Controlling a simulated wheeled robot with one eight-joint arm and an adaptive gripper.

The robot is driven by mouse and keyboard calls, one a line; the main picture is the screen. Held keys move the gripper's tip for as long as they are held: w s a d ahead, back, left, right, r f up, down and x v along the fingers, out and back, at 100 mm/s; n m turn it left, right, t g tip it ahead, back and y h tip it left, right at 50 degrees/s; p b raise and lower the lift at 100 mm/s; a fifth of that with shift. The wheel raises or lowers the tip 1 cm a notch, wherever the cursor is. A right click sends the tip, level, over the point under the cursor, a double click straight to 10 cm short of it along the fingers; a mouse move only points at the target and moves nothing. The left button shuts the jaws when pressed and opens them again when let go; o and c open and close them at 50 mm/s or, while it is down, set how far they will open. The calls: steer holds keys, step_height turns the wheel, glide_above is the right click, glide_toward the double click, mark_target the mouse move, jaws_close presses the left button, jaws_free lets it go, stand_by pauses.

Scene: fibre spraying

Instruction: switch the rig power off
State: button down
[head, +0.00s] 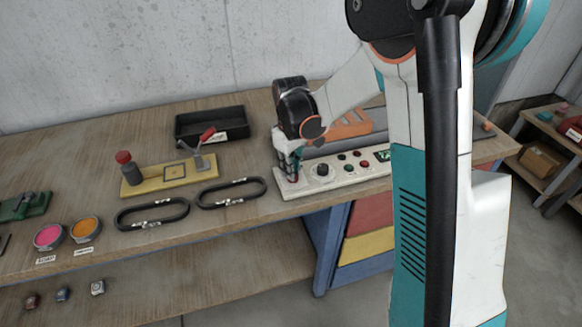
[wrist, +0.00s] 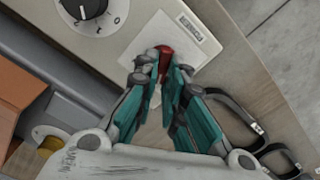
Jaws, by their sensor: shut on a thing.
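A pale control panel (head: 353,173) runs along the right part of the bench, with a black knob, small red and green buttons and a small display. At its left end, a red switch (wrist: 164,58) stands on a white labelled plate (wrist: 185,35). My gripper (head: 292,176) is over that end, pointing down. In the wrist view, my gripper's fingertips (wrist: 163,66) are closed around the red switch, and they hide much of it. The switch's exact position and the label's wording cannot be read.
The black knob (wrist: 88,9) is beside the switch plate. Two black oval rings (head: 152,214) lie left of the panel. Behind them are a yellow clamp fixture (head: 150,183) and a black tray (head: 190,126). Pink (head: 48,236) and orange (head: 85,228) tins stand at left.

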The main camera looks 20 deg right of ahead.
steer(key=shift+n, duration=0.6)
steer(key=c, duration=1.7)
jaws_free()
step_height(320, 180, up, 12)
steer(key=shift+r, duration=0.1)
steer(key=shift+s, duration=0.1)
